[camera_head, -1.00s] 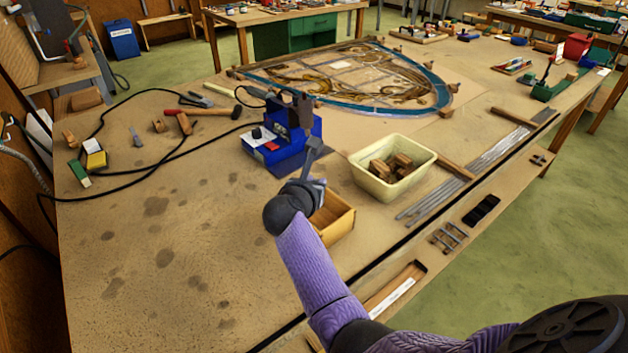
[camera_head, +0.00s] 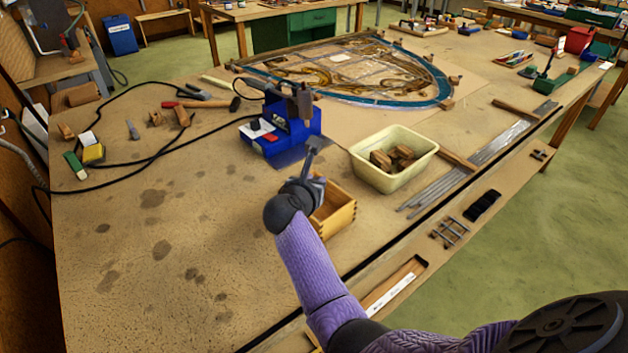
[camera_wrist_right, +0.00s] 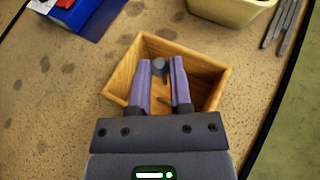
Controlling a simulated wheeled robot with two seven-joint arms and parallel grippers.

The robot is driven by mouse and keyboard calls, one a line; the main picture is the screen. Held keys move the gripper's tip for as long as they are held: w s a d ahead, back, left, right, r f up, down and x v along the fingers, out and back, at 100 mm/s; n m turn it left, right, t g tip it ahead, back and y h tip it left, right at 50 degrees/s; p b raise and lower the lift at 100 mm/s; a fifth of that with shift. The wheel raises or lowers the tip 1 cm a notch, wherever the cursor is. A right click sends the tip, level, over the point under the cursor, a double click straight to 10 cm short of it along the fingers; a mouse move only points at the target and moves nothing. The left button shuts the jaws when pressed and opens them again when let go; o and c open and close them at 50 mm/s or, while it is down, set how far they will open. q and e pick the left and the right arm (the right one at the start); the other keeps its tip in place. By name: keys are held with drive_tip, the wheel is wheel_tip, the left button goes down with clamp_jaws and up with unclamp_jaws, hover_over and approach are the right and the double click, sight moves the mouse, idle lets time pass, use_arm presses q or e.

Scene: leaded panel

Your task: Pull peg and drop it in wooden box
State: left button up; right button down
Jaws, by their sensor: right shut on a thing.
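A grey peg with a wider round end (camera_wrist_right: 158,66) is between the purple fingers of my right gripper (camera_wrist_right: 163,75) in the right wrist view. In the head view the grey peg (camera_head: 314,150) stands up, slightly tilted, from my right gripper (camera_head: 310,184). The gripper is shut on it. The open wooden box (camera_head: 340,216) is partly hidden behind the gripper and forearm. In the wrist view the fingers and peg overlap the opening of the wooden box (camera_wrist_right: 212,66); their height above it is hard to judge. My left gripper is not in view.
A cream tub (camera_head: 372,178) with wooden blocks stands right of the box. Grey metal strips (camera_head: 470,168) lie further right. A stained-glass panel (camera_head: 350,72) lies at the back. The left front of the table is clear.

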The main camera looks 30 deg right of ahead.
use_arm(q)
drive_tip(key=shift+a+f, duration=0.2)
use_arm(e)
drive_tip(key=shift+f, duration=0.25)
use_arm(q)
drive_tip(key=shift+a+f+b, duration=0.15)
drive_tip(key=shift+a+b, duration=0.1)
drive_tip(key=shift+b, duration=0.05)
use_arm(e)
drive_tip(key=shift+f, duration=0.2)
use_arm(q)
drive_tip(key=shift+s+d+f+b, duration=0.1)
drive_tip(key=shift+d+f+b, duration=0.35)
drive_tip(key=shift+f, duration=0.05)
use_arm(e)
drive_tip(key=shift+f, duration=0.55)
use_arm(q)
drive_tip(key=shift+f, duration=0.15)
use_arm(e)
drive_tip(key=shift+f, duration=0.2)
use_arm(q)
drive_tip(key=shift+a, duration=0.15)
use_arm(e)
drive_tip(key=shift+f+b, duration=0.25)
drive_tip(key=shift+b, duration=0.15)
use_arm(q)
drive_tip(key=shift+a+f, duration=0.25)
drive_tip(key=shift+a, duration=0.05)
use_arm(e)
drive_tip(key=shift+f, duration=0.1)
